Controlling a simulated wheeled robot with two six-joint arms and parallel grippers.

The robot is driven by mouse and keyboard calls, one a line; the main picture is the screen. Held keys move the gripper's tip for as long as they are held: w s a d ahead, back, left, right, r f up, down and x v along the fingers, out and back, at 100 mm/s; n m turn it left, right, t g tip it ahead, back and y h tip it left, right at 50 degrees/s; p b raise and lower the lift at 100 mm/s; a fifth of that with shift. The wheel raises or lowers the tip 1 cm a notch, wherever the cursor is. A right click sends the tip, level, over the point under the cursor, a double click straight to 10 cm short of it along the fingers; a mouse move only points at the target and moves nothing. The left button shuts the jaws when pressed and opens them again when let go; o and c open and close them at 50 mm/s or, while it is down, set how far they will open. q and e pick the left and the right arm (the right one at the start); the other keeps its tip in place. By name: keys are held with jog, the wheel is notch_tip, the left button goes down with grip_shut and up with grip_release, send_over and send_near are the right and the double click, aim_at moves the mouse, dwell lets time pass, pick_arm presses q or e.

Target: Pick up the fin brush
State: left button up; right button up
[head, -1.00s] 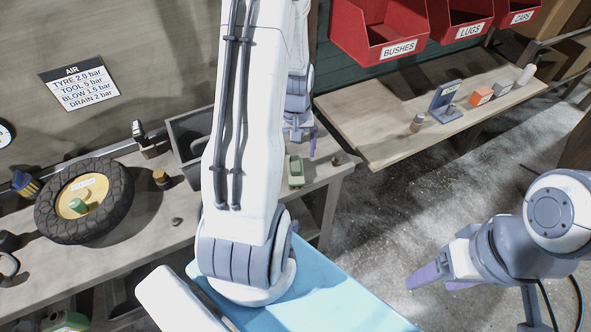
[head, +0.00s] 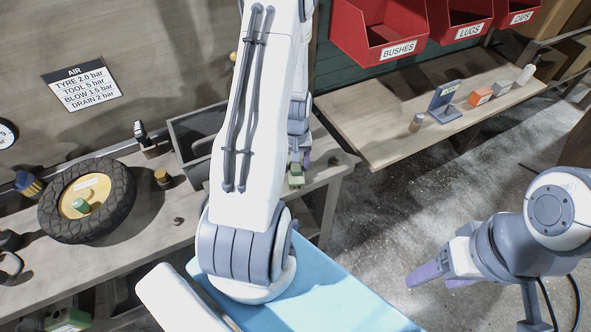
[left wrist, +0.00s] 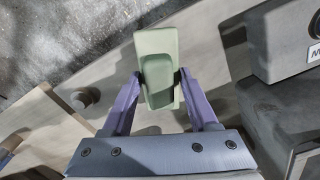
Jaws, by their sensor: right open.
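A pale green, block-like thing with a recessed face, which I take to be the fin brush, lies near the right end of the workbench in the head view (head: 296,180). It also shows in the left wrist view (left wrist: 158,65). My left gripper (head: 297,160) is down at it in the head view, partly hiding it. In the left wrist view its purple fingers (left wrist: 159,80) flank the green thing with no clear gap; I cannot tell whether they press on it. My right gripper (head: 440,277) is open and empty over the floor at the right.
A grey bin (head: 190,140) stands beside the green thing on the workbench (head: 120,225). A small dark knob (head: 337,159) is at the bench's right end. A tyre (head: 120,205) lies further left. A second bench (head: 360,115) stands beyond a floor gap.

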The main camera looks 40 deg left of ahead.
pick_arm(q)
grip_shut()
jog(key=shift+r, duration=0.1)
jog(key=shift+r, duration=0.55)
notch_tip(320, 180, up, 3)
jog(key=shift+w+f+b, duration=0.1)
jog(key=shift+b, duration=0.3)
jog(key=w+d+r+b, duration=0.1)
jog(key=w+d+r, duration=0.2)
jog(key=d+r, duration=0.4)
jog(key=d, duration=0.4)
jog(key=shift+w, duration=0.3)
